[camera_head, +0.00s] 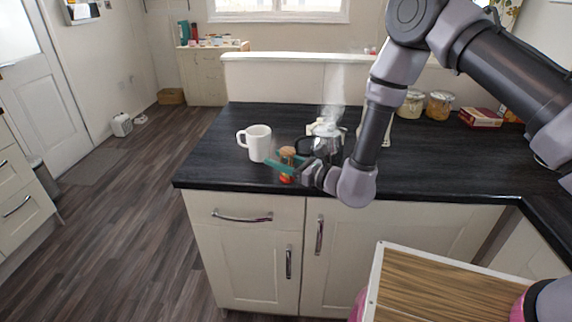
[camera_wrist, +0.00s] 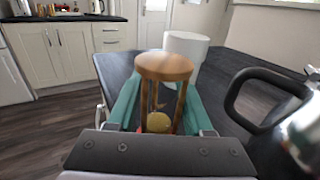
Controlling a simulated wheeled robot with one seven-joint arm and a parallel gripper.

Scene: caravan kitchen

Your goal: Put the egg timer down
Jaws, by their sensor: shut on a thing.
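The egg timer (camera_wrist: 165,68) is a small wooden hourglass with a round top and thin posts. In the wrist view it stands upright between the two green fingers of my gripper (camera_wrist: 155,105), which is shut on it. In the head view the egg timer (camera_head: 287,155) and my gripper (camera_head: 287,168) are over the front edge area of the black worktop (camera_head: 215,165). Something red and orange shows just below the fingers. I cannot tell whether the timer's base touches the worktop.
A white mug (camera_head: 258,143) stands just behind and left of the timer. A steaming kettle (camera_head: 328,138) stands close on the right. Jars (camera_head: 438,105) and a red box (camera_head: 481,117) are at the back right. The worktop's left end is clear.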

